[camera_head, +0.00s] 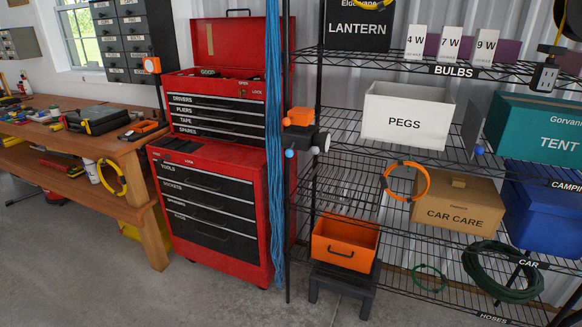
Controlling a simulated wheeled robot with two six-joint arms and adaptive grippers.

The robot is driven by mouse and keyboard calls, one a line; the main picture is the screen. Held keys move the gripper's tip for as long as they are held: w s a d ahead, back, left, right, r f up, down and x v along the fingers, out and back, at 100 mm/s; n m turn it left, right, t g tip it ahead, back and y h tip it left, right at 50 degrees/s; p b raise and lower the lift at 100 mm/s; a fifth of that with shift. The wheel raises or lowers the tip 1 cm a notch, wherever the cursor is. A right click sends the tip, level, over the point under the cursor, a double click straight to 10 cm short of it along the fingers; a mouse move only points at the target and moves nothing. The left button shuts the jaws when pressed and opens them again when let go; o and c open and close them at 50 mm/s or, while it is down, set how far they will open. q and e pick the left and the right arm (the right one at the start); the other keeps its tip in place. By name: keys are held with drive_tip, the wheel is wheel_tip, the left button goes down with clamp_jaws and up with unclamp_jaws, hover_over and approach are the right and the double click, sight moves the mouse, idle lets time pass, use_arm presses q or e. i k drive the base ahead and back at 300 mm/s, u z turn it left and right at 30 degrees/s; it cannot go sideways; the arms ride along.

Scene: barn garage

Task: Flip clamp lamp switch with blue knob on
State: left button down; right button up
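A device with an orange block (301,115) on top and a dark body (302,137) below appears at mid-height in front of the shelf's left side, beside a thin black pole. A small blue knob (289,153) shows at its lower left, and a pale round part (316,149) at its lower right. Whether the switch is on or off cannot be told. A second small blue ball (479,150) sits by a dark plate (472,128) at the shelf, right of the pegs box. Neither of my grippers is in view.
A red tool cabinet (170,168) and hanging blue ropes (273,200) stand left of the device. The wire shelf holds a white pegs box (400,114) and a car care box (458,203). An orange bin (344,243) sits low. Floor at front left is clear.

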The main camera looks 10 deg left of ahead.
sight(289, 154)
drive_tip(key=z, duration=0.3)
drive_tip(key=i, duration=1.25)
drive_tip(key=u, duration=0.1)
